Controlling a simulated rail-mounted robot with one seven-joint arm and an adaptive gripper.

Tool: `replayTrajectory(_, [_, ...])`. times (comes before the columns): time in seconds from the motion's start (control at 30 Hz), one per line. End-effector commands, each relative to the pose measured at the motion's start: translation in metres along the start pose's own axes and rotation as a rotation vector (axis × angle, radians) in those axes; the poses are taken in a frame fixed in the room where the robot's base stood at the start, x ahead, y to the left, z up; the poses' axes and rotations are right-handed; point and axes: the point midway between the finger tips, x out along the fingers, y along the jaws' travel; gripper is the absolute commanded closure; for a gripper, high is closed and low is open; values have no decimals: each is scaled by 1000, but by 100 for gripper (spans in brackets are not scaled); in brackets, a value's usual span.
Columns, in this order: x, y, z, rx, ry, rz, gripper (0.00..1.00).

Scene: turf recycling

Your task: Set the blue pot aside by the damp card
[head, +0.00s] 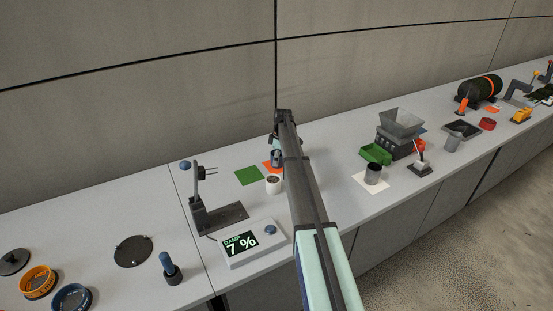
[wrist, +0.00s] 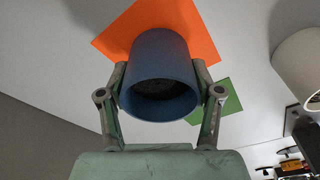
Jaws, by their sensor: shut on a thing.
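The blue pot (wrist: 160,65) is between the fingers of my gripper (wrist: 160,98) in the wrist view, and the gripper is shut on it. In the head view the blue pot (head: 276,156) shows small beside my arm, over an orange card (head: 267,167). The orange card (wrist: 113,40) lies behind the pot in the wrist view. I cannot tell whether the pot touches it. A green card (head: 249,176) lies left of the orange one. The meter (head: 254,243) in front reads "DAMP 7 %". Neither card shows a readable label.
A white pot (head: 274,185) stands close by, in front of the orange card. A probe stand (head: 216,212) is left of it. To the right are a grey cup (head: 374,173) on a white card, a green tray (head: 376,154) and a hopper (head: 401,125). The wall is close behind.

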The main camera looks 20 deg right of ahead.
Motion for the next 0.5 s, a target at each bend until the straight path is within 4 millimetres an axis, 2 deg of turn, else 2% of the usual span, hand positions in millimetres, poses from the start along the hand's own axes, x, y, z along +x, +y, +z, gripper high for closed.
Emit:
replayTrajectory(0.33, [6, 0, 1, 0, 0, 0, 73])
replayTrajectory(0.37, [5, 0, 1, 0, 0, 0, 28])
replayTrajectory(0.4, [5, 0, 1, 0, 0, 0, 14])
replayTrajectory(0.43, [5, 0, 1, 0, 0, 0, 6])
replayTrajectory(0.5, [5, 0, 1, 0, 0, 0, 6])
